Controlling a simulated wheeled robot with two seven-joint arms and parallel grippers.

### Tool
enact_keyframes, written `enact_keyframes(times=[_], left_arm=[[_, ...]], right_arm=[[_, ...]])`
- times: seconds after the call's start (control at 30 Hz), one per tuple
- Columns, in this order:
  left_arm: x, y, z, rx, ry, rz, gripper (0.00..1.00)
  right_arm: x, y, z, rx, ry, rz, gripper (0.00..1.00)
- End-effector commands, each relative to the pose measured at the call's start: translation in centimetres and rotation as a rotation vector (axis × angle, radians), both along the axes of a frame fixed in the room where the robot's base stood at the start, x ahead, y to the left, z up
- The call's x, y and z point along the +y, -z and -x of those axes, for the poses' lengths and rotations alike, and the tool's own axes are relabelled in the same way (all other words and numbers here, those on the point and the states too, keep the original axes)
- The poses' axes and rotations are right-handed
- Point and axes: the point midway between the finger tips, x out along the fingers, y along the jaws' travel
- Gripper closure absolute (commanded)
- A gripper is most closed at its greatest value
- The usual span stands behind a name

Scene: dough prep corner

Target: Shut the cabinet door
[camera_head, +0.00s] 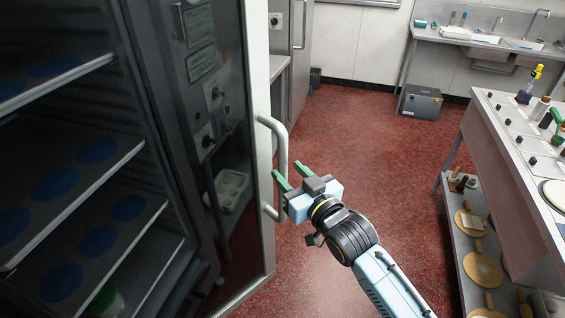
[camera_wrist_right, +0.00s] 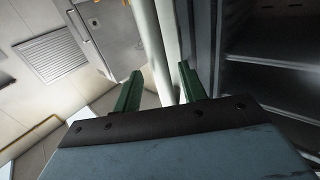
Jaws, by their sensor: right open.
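The cabinet door (camera_head: 258,60) stands open, with a dark glass panel and a pale frame. Its white bar handle (camera_head: 282,150) is on the outer side. The cabinet interior with its shelves (camera_head: 75,75) shows at the left. My right gripper (camera_head: 281,174) is open beside the handle, its green fingers pointing at the lower part of it. In the right wrist view the pale handle (camera_wrist_right: 168,50) passes between the two spread green fingers (camera_wrist_right: 160,88); I cannot tell whether they touch it. My left gripper is not in view.
A counter (camera_head: 500,120) with a lower shelf of boards and bottles stands at the right. A sink (camera_head: 485,38) and a grey box (camera_head: 421,102) are at the back. The red floor (camera_head: 360,135) between is clear.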

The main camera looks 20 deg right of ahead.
Motion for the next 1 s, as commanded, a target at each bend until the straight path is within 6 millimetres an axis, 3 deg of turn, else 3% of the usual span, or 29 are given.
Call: enact_keyframes(times=[0.23, 0.63, 0.93, 1.0], left_arm=[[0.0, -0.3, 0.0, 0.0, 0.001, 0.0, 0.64], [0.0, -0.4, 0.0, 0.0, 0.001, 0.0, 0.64], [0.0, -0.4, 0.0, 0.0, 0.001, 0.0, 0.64], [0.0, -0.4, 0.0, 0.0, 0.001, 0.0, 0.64]], right_arm=[[0.8, -0.1, -3.0, -0.001, 0.0, 0.0, 0.58], [1.0, 0.0, -3.6, 0.0, 0.0, 0.0, 0.58], [0.9, 0.0, -3.5, 0.0, 0.0, 0.001, 0.98], [0.9, 0.0, -3.5, 0.0, 0.0, 0.001, 1.0]])
